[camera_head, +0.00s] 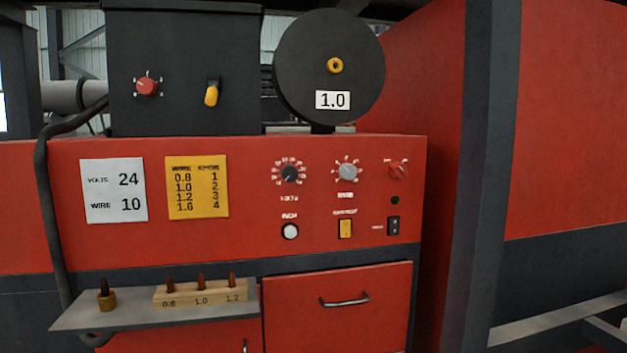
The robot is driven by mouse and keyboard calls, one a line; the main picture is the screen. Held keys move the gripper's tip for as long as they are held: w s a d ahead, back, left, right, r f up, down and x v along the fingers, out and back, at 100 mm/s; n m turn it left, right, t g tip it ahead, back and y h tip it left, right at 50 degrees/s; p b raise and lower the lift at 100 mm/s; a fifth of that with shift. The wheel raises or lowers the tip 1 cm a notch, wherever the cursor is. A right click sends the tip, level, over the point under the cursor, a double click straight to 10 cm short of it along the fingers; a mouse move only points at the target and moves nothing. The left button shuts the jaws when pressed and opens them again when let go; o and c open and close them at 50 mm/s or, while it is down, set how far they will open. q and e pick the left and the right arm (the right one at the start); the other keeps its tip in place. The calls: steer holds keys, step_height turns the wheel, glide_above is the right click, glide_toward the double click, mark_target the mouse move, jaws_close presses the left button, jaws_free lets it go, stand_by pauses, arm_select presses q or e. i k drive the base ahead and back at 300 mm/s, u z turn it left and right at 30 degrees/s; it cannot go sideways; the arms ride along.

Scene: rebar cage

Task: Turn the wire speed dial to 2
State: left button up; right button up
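A grey round dial (347,172) with a ring of white marks sits on the red panel. The label under it is too blurred to read, so I cannot tell for sure that it is the wire speed dial. A black dial (290,174) to its left has a blurred label that looks like "VOLTS". A red knob (398,170) is at the panel's right. Another red knob (147,86), with small marks around it, is on the black box above. The dial settings are too small to read. Neither of my grippers is in view.
A white card (114,190) reads volts 24, wire 10. A yellow card (197,187) pairs wire sizes with numbers, 1.0 with 2. A spool (329,67) is labelled 1.0. A shelf (150,316) juts out low, holding a wooden tip block (200,295). A drawer handle (344,301) protrudes.

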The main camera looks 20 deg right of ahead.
mark_target(347, 171)
steer(key=u, duration=0.65)
steer(key=i, duration=0.85)
steer(key=z, duration=1.15)
